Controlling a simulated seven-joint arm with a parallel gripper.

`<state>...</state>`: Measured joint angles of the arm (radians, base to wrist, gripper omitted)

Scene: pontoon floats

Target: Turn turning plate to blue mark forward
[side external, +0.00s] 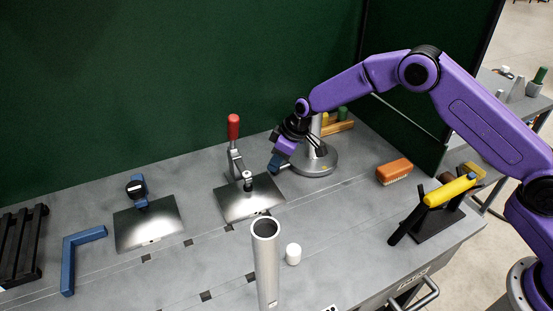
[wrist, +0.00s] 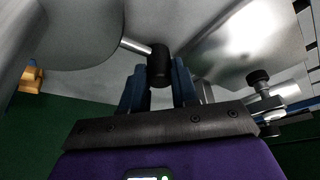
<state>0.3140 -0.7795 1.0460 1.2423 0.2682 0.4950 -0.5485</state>
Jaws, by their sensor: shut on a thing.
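The turning plate (side external: 318,164) is a round grey metal disc at the back of the bench, with an upright post on it. A small yellow spot shows near its front edge. I cannot make out a blue mark on it. In the wrist view the plate (wrist: 75,35) fills the upper left, and a thin rod runs from it to a black knob (wrist: 159,66). My gripper (side external: 276,163) is at the plate's left side, pointing down. In the wrist view its blue fingers (wrist: 158,82) are shut on the black knob, one on each side.
A shiny plate (side external: 240,205) with a red-handled clamp (side external: 233,128) stands just left of my gripper. An upright metal tube (side external: 266,275) and a white cylinder (side external: 293,254) stand in front. An orange brush (side external: 394,171) and a yellow-handled tool (side external: 450,190) are to the right.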

